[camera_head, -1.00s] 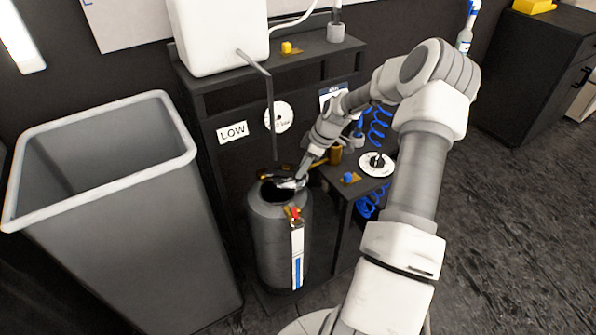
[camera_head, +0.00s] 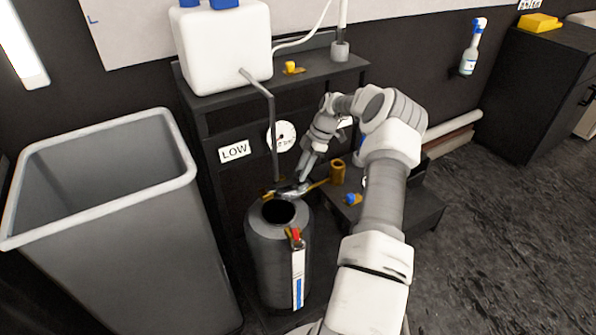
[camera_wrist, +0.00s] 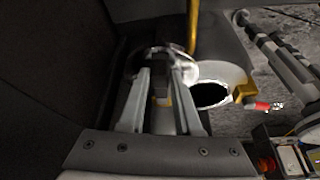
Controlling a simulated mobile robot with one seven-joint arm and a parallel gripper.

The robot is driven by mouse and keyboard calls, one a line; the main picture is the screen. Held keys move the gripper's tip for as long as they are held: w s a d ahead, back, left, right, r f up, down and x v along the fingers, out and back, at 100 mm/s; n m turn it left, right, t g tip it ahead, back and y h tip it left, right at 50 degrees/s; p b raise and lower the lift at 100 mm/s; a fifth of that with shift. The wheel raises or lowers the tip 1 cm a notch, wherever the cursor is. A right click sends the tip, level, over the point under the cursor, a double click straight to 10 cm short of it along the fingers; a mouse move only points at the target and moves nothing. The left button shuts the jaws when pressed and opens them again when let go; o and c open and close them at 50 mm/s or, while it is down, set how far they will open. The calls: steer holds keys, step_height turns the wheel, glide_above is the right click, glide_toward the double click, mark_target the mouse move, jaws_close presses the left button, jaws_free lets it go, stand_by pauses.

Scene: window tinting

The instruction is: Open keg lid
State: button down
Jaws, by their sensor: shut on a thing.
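The dark grey keg (camera_head: 268,255) stands upright on the floor in front of the black stand. Its round mouth (camera_head: 278,211) is uncovered and dark inside; the mouth also shows in the wrist view (camera_wrist: 210,94). The shiny lid (camera_head: 290,190) is at the back of the rim, tilted up and clear of the mouth. My gripper (camera_head: 303,179) is shut on the lid's yellow-and-metal handle. In the wrist view, my gripper's fingers (camera_wrist: 162,78) sit on either side of the handle and hide part of the lid (camera_wrist: 150,60). I cannot tell whether the lid is hinged.
A large grey bin (camera_head: 110,240) stands close to the keg's left. A thin pipe (camera_head: 272,130) hangs from the white tank (camera_head: 222,45) just behind the keg. A gauge (camera_head: 283,137) and LOW sign (camera_head: 234,151) are on the stand. Open floor lies to the right.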

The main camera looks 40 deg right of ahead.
steer(key=shift+w+r, duration=0.1)
steer(key=shift+w, duration=0.15)
steer(key=c, duration=0.6)
jaws_free()
steer(key=shift+c, duration=0.2)
steer(key=p+v, duration=0.4)
steer(key=v, duration=1.3)
steer(key=shift+s+r, duration=0.1)
steer(key=shift+r, duration=0.1)
